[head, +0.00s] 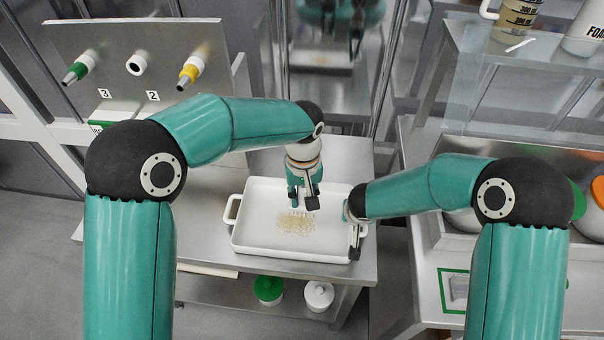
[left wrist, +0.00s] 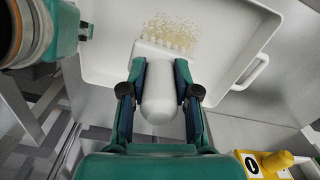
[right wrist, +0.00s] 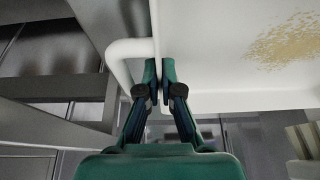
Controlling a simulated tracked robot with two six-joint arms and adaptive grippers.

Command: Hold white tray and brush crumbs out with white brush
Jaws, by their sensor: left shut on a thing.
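The white tray (head: 257,208) lies on the metal table, with a handle at each end. A patch of tan crumbs (head: 296,223) lies on its floor near the middle; they also show in the left wrist view (left wrist: 170,28). My left gripper (head: 304,199) is inside the tray, shut on the white brush (left wrist: 160,98). The brush's bristles reach the near edge of the crumbs. In the head view the brush is mostly hidden by the gripper. My right gripper (right wrist: 159,68) is at the tray's right end, its fingers closed on the wall beside the handle (right wrist: 122,52).
A metal table (head: 345,165) carries the tray. Green-lidded (head: 268,289) and white-lidded (head: 319,295) jars stand on its lower shelf. A dispenser panel (head: 140,60) stands back left. A separate bench (head: 425,160) stands to the right. A yellow object (left wrist: 270,162) sits low in the left wrist view.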

